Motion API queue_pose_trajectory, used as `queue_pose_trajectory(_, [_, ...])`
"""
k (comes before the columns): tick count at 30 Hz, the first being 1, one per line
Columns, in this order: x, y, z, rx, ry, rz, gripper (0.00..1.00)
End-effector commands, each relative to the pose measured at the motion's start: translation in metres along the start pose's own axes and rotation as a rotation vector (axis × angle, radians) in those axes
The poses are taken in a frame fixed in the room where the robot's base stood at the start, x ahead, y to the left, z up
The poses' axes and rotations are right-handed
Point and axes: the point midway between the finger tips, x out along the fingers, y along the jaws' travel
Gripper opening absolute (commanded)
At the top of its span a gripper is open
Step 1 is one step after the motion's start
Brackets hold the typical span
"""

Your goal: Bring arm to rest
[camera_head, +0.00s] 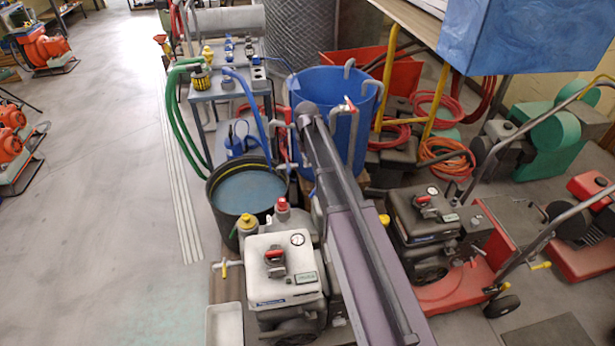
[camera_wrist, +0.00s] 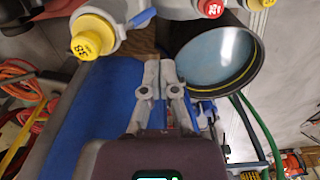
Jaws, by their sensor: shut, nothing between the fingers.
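My gripper (camera_wrist: 160,72) shows in the wrist view, with its two grey fingers together and nothing visible between them. A blue surface (camera_wrist: 108,105) lies beyond and to the left of the fingers. A round dark tub of water (camera_wrist: 252,70) is to the right of the fingertips. My arm reaches up the middle of the head view, and I cannot make out the gripper there.
In the head view, the tub (camera_head: 222,219) and a white-topped machine (camera_head: 284,284) stand left of my arm. A blue barrel (camera_head: 335,95) is behind it. A dark engine on a red cart (camera_head: 450,290) stands right. The left floor (camera_head: 110,200) is mostly clear.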

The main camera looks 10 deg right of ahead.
Motion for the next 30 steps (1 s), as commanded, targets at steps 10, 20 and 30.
queue_pose_trajectory(10, [-0.001,-0.001,0.0,0.0,0.0,0.0,0.0])
queue_pose_trajectory(20, [-0.001,0.003,0.039,0.0,0.0,0.0,0.0])
queue_pose_trajectory(30, [-0.001,0.013,0.149,0.0,0.0,0.0,0.0])
